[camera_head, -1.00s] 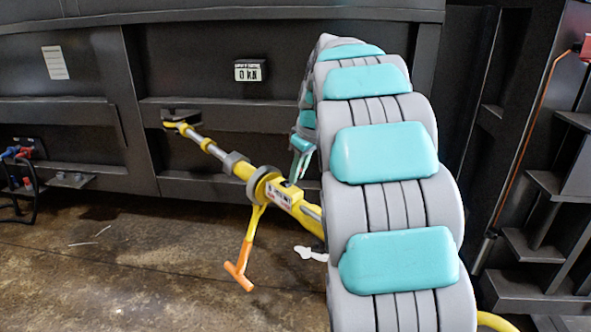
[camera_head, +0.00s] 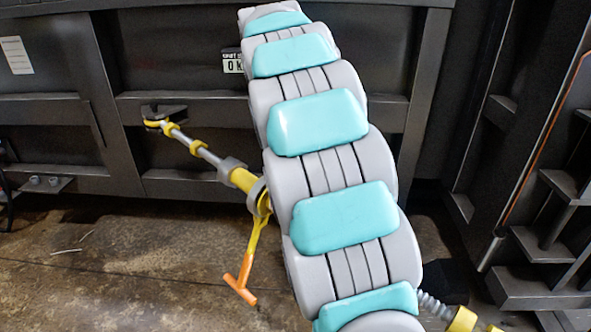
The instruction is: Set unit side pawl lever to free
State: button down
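A yellow and grey ratchet turnbuckle runs slantwise from a hook on the dark container wall toward the lower right. Its near rod and yellow collar (camera_head: 243,178) show left of my arm. A yellow handle with an orange T-grip (camera_head: 240,289) hangs down from it. A spring-like grey part and a yellow end piece (camera_head: 464,320) show at the lower right, past my arm. My grey and teal arm covers the middle of the turnbuckle. No pawl lever can be made out. My gripper is hidden behind the arm, so its fingers cannot be seen.
The dark ribbed container wall (camera_head: 60,120) stands behind, with a small display (camera_head: 233,62) partly covered by my arm. A dark steel frame with step-like brackets (camera_head: 545,245) stands at the right. The brown floor at the lower left (camera_head: 110,275) is mostly clear.

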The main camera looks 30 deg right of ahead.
jog(key=shift+w, duration=0.1)
dwell(0.3)
jog(key=c, duration=0.8)
grip_release()
